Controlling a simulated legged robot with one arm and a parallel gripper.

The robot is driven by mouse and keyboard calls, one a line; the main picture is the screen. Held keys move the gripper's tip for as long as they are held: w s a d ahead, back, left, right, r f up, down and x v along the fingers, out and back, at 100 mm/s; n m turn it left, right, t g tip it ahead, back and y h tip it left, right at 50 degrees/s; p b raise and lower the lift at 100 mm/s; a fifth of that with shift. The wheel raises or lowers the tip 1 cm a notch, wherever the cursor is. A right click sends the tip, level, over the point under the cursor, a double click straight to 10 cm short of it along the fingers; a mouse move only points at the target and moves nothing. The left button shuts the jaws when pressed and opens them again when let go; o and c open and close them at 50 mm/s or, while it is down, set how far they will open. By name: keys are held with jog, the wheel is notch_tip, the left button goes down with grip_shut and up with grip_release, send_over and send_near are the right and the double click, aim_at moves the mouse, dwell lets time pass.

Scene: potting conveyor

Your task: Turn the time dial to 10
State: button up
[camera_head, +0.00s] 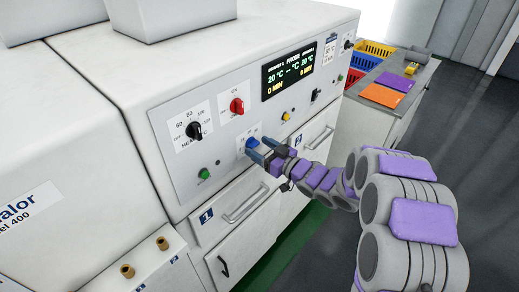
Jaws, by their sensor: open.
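Several dials sit on the grey control panel (180,150) of the white machine. A black dial (195,130) at the left has numbers around it, including 60 and 80. A red dial (237,105) is to its upper right. A blue dial (252,144) is below the red one, on a white label whose marks are too small to read. My gripper (262,148) is at the blue dial, with its fingers apart beside it. I cannot tell whether they touch the dial. My gripper hides part of the dial's right side.
A green button (204,173), a yellow button (286,116) and a display (289,68) are on the panel. Drawers with handles (245,205) lie below. A side table holds an orange sheet (368,107), a purple sheet (382,95) and coloured crates (361,64). Open floor lies at the right.

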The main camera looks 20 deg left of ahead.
jog(key=shift+a, duration=0.25)
jog(key=shift+a, duration=0.25)
jog(key=c, duration=0.3)
jog(key=shift+w+d, duration=0.1)
jog(key=shift+d, duration=0.05)
jog(key=c, duration=0.8)
